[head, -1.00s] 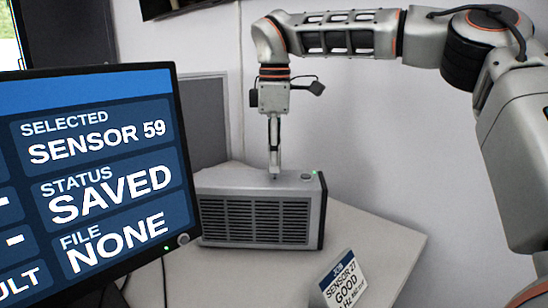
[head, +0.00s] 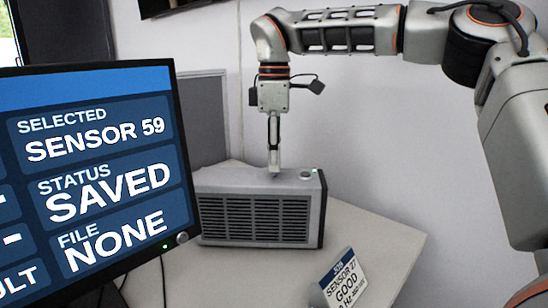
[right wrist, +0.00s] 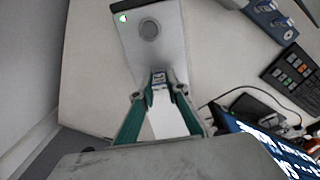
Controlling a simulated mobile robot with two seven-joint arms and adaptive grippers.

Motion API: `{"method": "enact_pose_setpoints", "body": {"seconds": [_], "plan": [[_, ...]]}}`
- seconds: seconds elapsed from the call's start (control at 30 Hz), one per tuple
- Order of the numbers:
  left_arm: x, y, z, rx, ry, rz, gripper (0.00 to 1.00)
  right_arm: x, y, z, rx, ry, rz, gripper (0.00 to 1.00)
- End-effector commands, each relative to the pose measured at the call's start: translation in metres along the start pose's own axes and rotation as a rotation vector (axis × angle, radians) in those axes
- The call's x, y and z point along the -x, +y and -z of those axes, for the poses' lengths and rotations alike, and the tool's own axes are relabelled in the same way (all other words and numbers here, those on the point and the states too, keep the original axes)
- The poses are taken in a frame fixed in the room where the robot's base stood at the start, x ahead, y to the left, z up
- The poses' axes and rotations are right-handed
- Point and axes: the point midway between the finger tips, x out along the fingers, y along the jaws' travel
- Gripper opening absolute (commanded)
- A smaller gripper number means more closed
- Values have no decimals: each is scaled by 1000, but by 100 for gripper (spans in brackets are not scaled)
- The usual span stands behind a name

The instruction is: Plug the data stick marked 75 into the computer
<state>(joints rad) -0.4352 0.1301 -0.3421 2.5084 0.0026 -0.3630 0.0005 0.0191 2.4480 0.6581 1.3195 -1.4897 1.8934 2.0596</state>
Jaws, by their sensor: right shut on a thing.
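The computer (head: 258,210) is a grey box with a slatted front on the table. Its top (right wrist: 140,55) also shows in the right wrist view, with a round button and a small green light. My right gripper (head: 274,170) points down at the computer's top, left of the button. In the right wrist view, its fingertips (right wrist: 159,80) are closed together on a small thing at the computer's edge. That thing is mostly hidden by the fingers; I cannot read a mark on it or tell whether it is seated in a port. My left gripper is not in view.
A monitor (head: 95,170) at left reads sensor 59, status saved, file none. A job card (head: 342,280) stands at the front right of the table (head: 375,240). The right wrist view shows a keypad (right wrist: 295,70) and a blue device (right wrist: 272,18).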

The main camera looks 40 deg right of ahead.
Motion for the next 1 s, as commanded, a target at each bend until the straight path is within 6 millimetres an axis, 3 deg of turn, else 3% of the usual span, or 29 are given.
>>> {"method": "enact_pose_setpoints", "body": {"seconds": [1.0], "plan": [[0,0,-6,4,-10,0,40,-3,0,0,0,0,1,0]]}}
